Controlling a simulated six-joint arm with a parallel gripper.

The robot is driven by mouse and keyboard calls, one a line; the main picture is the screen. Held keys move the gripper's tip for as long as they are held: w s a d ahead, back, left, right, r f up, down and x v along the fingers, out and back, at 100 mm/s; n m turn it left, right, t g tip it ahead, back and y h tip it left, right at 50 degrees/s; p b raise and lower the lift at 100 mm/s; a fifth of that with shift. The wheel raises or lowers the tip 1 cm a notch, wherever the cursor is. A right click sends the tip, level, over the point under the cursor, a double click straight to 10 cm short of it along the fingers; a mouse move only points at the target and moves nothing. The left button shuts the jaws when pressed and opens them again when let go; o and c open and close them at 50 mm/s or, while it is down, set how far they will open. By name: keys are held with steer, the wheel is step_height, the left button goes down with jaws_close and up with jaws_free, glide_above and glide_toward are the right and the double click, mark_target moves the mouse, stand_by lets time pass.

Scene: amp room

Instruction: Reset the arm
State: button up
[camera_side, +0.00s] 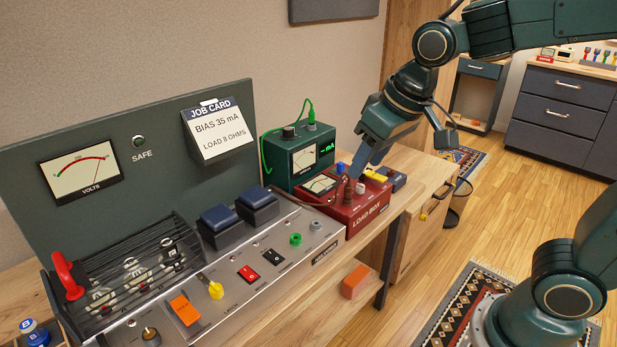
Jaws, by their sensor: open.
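My gripper (358,172) is on the dark green arm that reaches in from the upper right. It points down and to the left, with its blue-grey fingers over the red load box (352,212). The fingers are open. A dark brown knob or plug stands close to the fingertips, and I cannot tell whether they touch it. The load box carries a small meter (319,184) and a dark lead at its left. My arm's base stands at the lower right on a patterned rug.
A green meter box (297,155) with a green lead stands behind the load box. The amplifier panel (262,262) with switches and knobs fills the left bench, under a job card (217,130). An orange block (355,282) sits on a lower shelf. Open floor lies right of the bench.

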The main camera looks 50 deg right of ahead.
steer(key=s+d+t, duration=0.1)
steer(key=s+d, duration=0.3)
steer(key=s, duration=0.9)
steer(key=shift+s+d+f, duration=0.15)
steer(key=shift+s+f, duration=0.05)
steer(key=shift+s, duration=0.1)
stand_by(0.4)
